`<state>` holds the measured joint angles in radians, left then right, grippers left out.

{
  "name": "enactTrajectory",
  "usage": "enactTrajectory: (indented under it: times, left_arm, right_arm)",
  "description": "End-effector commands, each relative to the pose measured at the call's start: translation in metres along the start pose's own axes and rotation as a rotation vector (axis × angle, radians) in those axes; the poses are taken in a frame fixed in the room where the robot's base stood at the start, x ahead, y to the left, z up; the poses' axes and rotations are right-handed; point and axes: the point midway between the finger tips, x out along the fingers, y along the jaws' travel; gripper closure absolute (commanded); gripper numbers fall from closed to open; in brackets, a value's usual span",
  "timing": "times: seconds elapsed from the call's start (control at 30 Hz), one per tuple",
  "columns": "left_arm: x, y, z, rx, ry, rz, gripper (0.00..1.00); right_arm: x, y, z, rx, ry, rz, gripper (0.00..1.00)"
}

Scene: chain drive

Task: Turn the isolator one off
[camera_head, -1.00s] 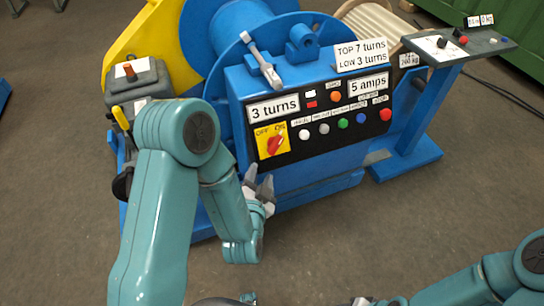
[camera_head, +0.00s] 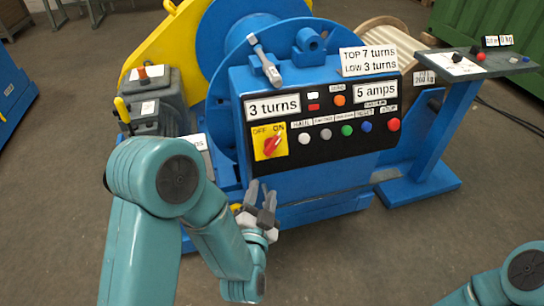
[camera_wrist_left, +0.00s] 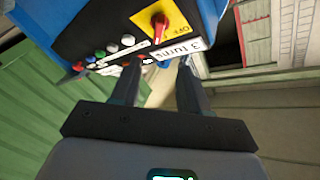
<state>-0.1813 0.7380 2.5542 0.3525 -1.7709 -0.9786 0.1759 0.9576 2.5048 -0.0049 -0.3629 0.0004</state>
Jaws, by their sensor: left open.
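The isolator is a red rotary knob (camera_head: 272,145) on a yellow plate (camera_head: 260,154) marked OFF at left and ON at right. It sits at the left of the black control panel, and its handle tilts up to the right, towards ON. My left gripper (camera_head: 262,191) is open and empty, just below the panel and apart from the knob. In the left wrist view the knob (camera_wrist_left: 159,27) and plate (camera_wrist_left: 176,17) show rotated, beyond the open left fingers (camera_wrist_left: 159,72). My right gripper is out of view.
The blue winch machine (camera_head: 300,190) carries the panel, with several coloured buttons right of the isolator and a "3 turns" display (camera_head: 272,107) above it. A grey box with a yellow lever (camera_head: 122,110) stands at left. A side stand (camera_head: 440,130) is at right.

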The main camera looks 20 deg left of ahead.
Motion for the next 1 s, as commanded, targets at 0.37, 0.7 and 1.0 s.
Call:
enactTrajectory:
  times: [0.37,0.7,1.0]
  left_arm:
    - [0.059,0.001,-0.001,-0.002,0.003,-0.003,0.55]
    - [0.133,0.004,-0.002,-0.001,0.002,-0.002,0.55]
    - [0.16,0.004,-0.002,-0.001,0.002,0.001,0.55]
  right_arm:
    - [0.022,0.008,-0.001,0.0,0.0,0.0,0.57]
    - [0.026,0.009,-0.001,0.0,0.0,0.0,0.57]
    - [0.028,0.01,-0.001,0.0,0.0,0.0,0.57]
